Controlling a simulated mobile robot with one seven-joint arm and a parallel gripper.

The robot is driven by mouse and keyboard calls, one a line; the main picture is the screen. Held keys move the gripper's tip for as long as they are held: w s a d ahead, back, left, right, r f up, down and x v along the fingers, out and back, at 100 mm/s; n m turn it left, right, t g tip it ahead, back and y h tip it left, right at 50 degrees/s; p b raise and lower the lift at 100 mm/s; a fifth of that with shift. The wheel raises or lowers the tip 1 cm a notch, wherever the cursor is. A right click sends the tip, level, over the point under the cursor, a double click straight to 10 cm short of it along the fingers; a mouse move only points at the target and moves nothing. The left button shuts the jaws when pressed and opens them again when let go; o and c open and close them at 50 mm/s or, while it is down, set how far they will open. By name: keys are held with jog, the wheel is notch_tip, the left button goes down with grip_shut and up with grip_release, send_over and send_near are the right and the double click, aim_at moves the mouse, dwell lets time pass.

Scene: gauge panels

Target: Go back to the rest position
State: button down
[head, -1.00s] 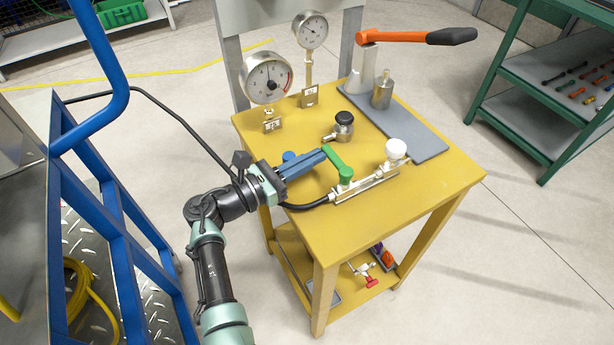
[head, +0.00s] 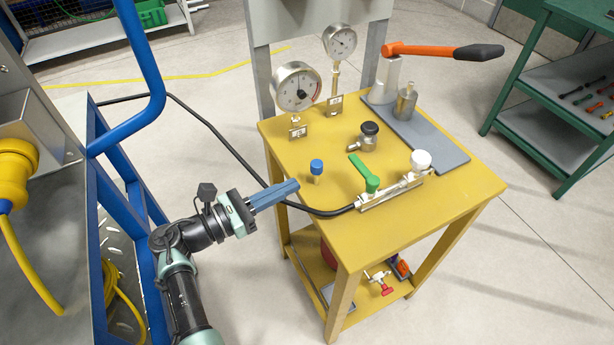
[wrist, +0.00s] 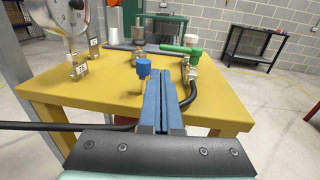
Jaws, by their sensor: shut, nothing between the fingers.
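My gripper (head: 297,184) is shut and empty, its blue fingers together, left of the yellow table (head: 315,217) in the head view. In the wrist view my gripper (wrist: 164,72) points toward the table, with the blue-capped fitting (wrist: 143,68) just left of its fingertips. On the table stand the blue-capped fitting (head: 316,168), a green-handled valve (head: 366,176) on a metal manifold with a white knob (head: 420,160), and a black-knobbed valve (head: 368,132). Two gauges, a nearer one (head: 297,87) and a farther one (head: 339,42), stand at its back left.
A hand pump with an orange lever (head: 428,50) sits on a grey plate (head: 440,150). A black hose (head: 232,150) runs past the gripper to the manifold. A blue cart frame (head: 148,120) is at left, a green shelf (head: 545,100) at right. Open floor lies between cart and table.

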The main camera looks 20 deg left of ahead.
jog(key=shift+v, duration=1)
